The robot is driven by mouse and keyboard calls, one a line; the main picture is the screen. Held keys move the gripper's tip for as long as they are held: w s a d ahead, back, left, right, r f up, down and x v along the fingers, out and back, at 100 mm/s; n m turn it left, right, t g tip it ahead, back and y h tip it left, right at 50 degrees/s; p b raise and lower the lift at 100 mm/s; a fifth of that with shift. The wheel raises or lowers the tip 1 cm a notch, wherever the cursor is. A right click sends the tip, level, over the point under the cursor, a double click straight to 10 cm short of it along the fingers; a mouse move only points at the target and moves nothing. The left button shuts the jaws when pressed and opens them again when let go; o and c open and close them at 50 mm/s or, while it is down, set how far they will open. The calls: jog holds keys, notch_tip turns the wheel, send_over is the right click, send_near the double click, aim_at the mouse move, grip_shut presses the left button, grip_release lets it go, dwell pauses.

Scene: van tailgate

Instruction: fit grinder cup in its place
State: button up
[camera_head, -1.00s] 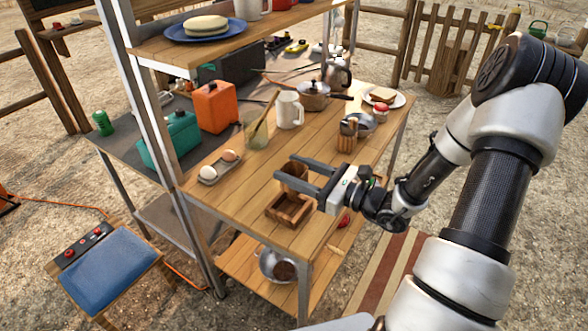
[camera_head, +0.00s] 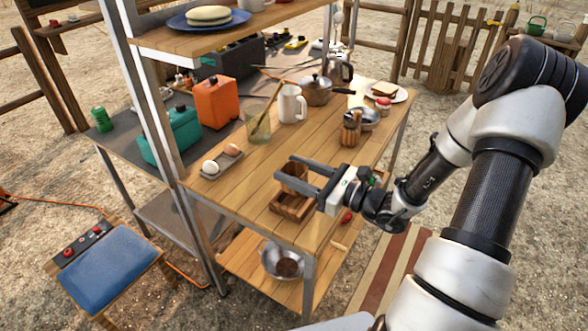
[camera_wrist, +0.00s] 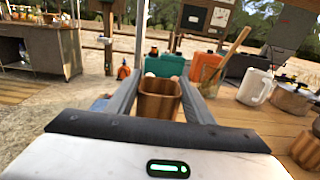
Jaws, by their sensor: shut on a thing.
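My gripper (camera_head: 300,172) is shut on the brown wooden grinder cup (camera_head: 293,183), with one finger along each side. The cup is upright and also shows between the fingers in the wrist view (camera_wrist: 158,103). A square wooden open-topped holder (camera_head: 291,206) stands on the table just below the cup, near the table's front edge. The cup overlaps its back part in the head view. I cannot tell whether the cup's base is inside the holder or above it; the wrist view does not show the holder.
An egg tray (camera_head: 228,160) lies to the left on the wooden table (camera_head: 262,182). A glass with a wooden spoon (camera_head: 257,128), a white mug (camera_head: 292,104), a pot (camera_head: 316,92) and a fluted wooden piece (camera_head: 350,130) stand farther back. A metal shelf post (camera_head: 160,110) rises at left.

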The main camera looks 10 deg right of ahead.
jog(key=shift+f+b, duration=2.55)
jog(key=shift+f, duration=0.8)
jog(key=o, duration=1.1)
jog(key=shift+o, duration=0.2)
jog(key=p+v, duration=0.2)
jog(key=v, duration=1.5)
jog(key=shift+s, duration=0.2)
jog(key=shift+d+r, duration=0.1)
